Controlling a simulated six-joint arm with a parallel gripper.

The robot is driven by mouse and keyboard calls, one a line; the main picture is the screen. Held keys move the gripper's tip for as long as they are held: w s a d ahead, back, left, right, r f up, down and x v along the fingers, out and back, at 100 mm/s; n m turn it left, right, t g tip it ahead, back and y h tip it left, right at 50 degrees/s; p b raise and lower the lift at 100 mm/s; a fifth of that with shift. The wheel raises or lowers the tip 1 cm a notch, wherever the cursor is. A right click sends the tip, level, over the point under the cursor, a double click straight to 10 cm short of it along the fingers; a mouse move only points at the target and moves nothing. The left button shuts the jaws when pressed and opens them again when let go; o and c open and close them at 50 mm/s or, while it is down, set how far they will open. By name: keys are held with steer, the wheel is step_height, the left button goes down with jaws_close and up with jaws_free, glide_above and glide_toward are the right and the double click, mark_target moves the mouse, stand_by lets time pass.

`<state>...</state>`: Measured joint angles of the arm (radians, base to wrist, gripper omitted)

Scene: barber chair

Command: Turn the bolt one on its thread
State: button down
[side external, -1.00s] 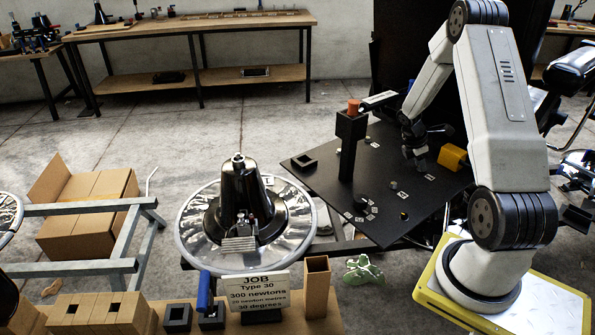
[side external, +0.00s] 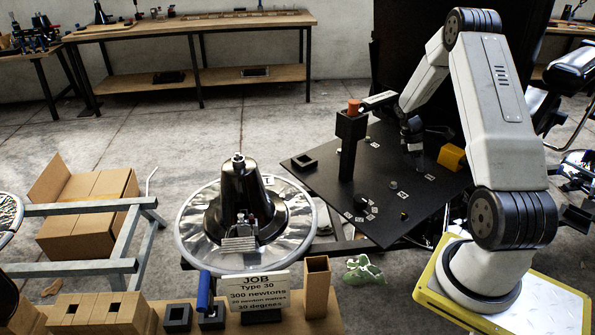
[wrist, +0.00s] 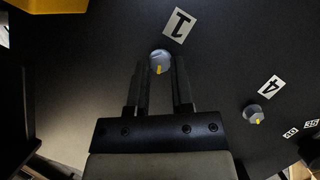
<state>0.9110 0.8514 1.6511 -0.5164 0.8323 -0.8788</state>
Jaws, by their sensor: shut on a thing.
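Bolt one is a grey round head with a yellow mark (wrist: 160,63) in the wrist view, standing in the black board beside the label "1" (wrist: 177,25). My gripper (wrist: 160,70) reaches down to it, with one finger on each side of the head, shut on it. In the side external view my gripper (side external: 414,158) points down at the board, and bolt one is hidden there. A second grey bolt with a yellow mark (wrist: 252,113) stands apart to the right, near the label "4" (wrist: 270,87).
The dark board (side external: 330,190) carries a black post (side external: 351,150) with an orange top, left of my gripper. A yellow block (side external: 452,157) lies close on the right. A black square socket (side external: 303,161) sits at the board's left corner. Small labels dot the surface.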

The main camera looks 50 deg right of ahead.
steer(key=shift+c, duration=2.4)
jaws_free()
steer(key=shift+r, duration=0.75)
step_height(320, 180, up, 2)
steer(key=s+a+r, duration=0.9)
steer(key=a, duration=0.1)
steer(key=shift+a+r, duration=0.3)
steer(key=shift+a, duration=0.05)
